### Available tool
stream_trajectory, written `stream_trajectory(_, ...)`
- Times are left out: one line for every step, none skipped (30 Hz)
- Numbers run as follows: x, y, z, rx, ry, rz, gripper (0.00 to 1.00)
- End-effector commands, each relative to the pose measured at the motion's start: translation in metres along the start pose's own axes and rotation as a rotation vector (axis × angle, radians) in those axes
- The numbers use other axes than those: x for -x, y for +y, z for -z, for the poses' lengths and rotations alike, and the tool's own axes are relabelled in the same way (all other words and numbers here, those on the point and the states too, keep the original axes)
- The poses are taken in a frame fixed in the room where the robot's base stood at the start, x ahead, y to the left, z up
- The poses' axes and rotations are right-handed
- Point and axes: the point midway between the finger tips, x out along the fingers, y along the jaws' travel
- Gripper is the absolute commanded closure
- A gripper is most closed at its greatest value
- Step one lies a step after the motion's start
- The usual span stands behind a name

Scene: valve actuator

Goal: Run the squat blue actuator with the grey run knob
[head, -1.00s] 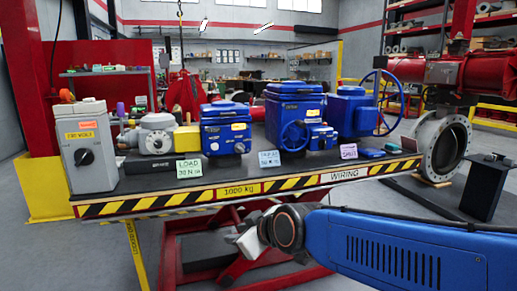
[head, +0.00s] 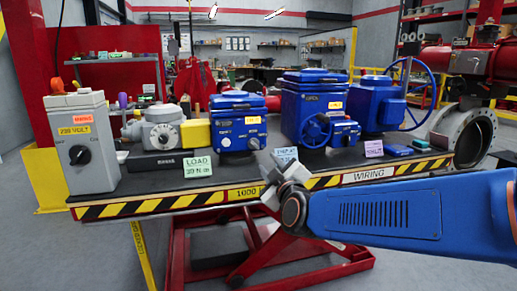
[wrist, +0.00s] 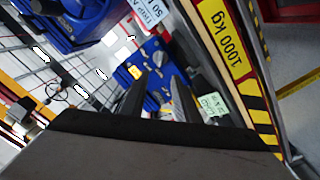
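The squat blue actuator (head: 238,128) stands on the bench, left of the larger blue units, with a yellow label on its front. A small grey knob (head: 255,144) shows low on its front right; I cannot read its marking. My gripper (head: 271,168) is in front of the bench edge, below and right of that knob, apart from it. In the wrist view the blue actuator (wrist: 152,62) lies beyond my two dark fingers (wrist: 167,82), which stand apart with nothing seen held between them. The knob is not clear in the wrist view.
A green LOAD card (head: 197,167) and a blue card (head: 285,155) stand near the bench's striped front edge (head: 150,205). A grey 230 volt box (head: 80,145) stands at left. A blue unit with a handwheel (head: 303,105) stands to the right.

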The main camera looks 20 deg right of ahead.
Motion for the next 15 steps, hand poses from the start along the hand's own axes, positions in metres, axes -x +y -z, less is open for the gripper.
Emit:
stream_trajectory(-0.007, -0.001, -0.001, 0.001, -0.003, 0.001, 0.71)
stream_trajectory(-0.011, -0.001, -0.001, 0.001, -0.003, 0.001, 0.71)
stream_trajectory(-0.017, -0.001, -0.001, 0.001, -0.002, 0.001, 0.71)
stream_trajectory(-0.021, 0.000, -0.001, 0.001, -0.002, 0.000, 0.71)
stream_trajectory(-0.025, 0.000, -0.001, 0.001, -0.002, 0.000, 0.71)
stream_trajectory(-0.030, -0.001, -0.001, 0.000, -0.003, 0.001, 0.71)
stream_trajectory(-0.034, -0.001, -0.001, 0.000, -0.003, 0.002, 0.71)
stream_trajectory(-0.038, -0.001, -0.001, 0.000, -0.002, 0.001, 0.71)
stream_trajectory(-0.043, -0.001, -0.001, 0.000, -0.002, 0.002, 0.71)
stream_trajectory(-0.048, -0.001, -0.001, 0.000, -0.002, 0.002, 0.71)
stream_trajectory(-0.052, -0.001, -0.001, 0.000, -0.002, 0.002, 0.71)
stream_trajectory(-0.057, -0.001, -0.001, 0.000, -0.003, 0.002, 0.71)
stream_trajectory(-0.061, -0.001, -0.001, 0.000, -0.003, 0.002, 0.71)
stream_trajectory(-0.066, -0.001, -0.001, 0.000, -0.003, 0.002, 0.71)
stream_trajectory(-0.071, -0.001, -0.001, 0.000, -0.002, 0.002, 0.71)
